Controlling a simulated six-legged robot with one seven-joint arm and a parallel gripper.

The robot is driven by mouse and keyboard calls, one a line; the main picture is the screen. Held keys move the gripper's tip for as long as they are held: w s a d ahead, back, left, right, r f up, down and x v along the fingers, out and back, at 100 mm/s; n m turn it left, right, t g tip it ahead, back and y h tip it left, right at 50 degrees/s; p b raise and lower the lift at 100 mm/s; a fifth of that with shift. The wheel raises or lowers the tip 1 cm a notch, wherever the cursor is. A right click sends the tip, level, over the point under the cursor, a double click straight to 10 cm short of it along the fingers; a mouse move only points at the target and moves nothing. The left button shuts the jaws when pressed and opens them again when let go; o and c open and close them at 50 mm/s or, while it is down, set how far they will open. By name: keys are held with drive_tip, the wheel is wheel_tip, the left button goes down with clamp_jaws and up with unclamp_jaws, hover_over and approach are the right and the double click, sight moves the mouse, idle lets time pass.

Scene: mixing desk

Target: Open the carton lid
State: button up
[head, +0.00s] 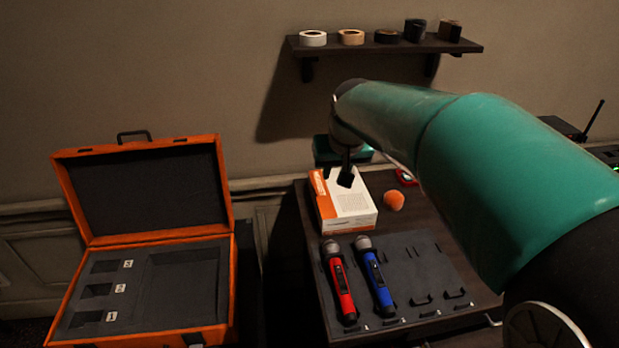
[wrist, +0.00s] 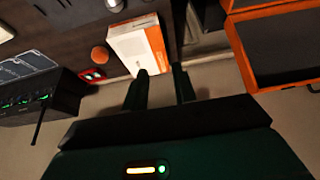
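The carton (head: 350,212) is a white and orange box standing at the back left of the dark desk, and its lid looks closed. It also shows in the wrist view (wrist: 130,45), just beyond my fingers. My gripper (head: 346,180) is over the back part of the carton in the head view; I cannot tell whether it touches. In the wrist view my gripper (wrist: 161,76) has its two fingers apart with nothing between them. The arm hides part of the area behind the carton.
An orange foam ball (head: 394,200) lies right of the carton. Red (head: 341,288) and blue (head: 377,280) microphones lie in front on a dark mat (head: 425,265). An open orange case (head: 225,290) stands to the left. A shelf (head: 380,47) with tape rolls hangs above.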

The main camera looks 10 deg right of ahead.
drive_tip(key=w+f, duration=0.3)
drive_tip(key=w, duration=0.3)
approach(315, 190)
drive_tip(key=x, duration=0.8)
drive_tip(key=shift+r, duration=0.1)
drive_tip(key=shift+c, duration=0.2)
drive_tip(key=shift+g, duration=0.3)
clamp_jaws()
